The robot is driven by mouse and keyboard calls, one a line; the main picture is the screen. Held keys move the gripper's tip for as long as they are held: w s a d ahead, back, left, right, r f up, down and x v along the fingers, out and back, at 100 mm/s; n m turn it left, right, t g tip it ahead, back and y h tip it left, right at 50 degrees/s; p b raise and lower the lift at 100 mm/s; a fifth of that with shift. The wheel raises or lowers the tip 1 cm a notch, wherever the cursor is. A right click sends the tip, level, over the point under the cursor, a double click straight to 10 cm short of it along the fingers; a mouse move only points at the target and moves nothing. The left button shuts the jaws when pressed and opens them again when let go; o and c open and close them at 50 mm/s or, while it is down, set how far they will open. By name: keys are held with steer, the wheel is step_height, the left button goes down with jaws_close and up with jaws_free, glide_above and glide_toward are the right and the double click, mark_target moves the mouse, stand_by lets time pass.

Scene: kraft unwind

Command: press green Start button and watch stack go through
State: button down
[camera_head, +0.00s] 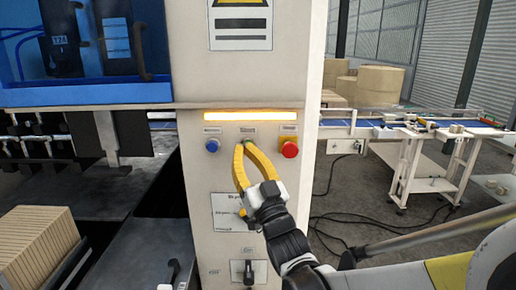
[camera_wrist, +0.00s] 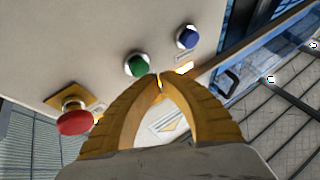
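The green Start button (camera_wrist: 137,65) is on the pale machine panel, between a blue button (camera_wrist: 187,37) and a red mushroom button (camera_wrist: 74,118). In the head view my gripper's fingertips partly cover the green button. My gripper (camera_head: 243,146) has yellow fingers raised to the panel in front of it. In the wrist view the fingertips (camera_wrist: 158,78) come together with nothing between them, right beside the green button. I cannot tell whether they touch it. A stack of brown kraft sheets (camera_head: 38,247) stands at the lower left.
A lit amber bar (camera_head: 237,116) runs above the buttons. A black switch (camera_head: 243,270) sits low on the panel. A conveyor (camera_head: 440,128) and large brown rolls (camera_head: 371,84) are at the right. Cables lie on the floor there.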

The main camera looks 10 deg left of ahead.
steer(key=shift+w, duration=0.1)
stand_by(0.3)
steer(key=shift+w+a, duration=0.1)
steer(key=shift+w, duration=0.25)
steer(key=shift+w+a, duration=0.1)
steer(key=shift+w, duration=0.45)
stand_by(0.8)
stand_by(0.3)
steer(key=shift+s+d+b, duration=0.2)
steer(key=shift+s+b, duration=0.15)
steer(key=shift+s, duration=0.6)
steer(key=s, duration=0.2)
steer(key=s+d, duration=0.1)
steer(key=s, duration=0.2)
steer(key=shift+d, duration=0.1)
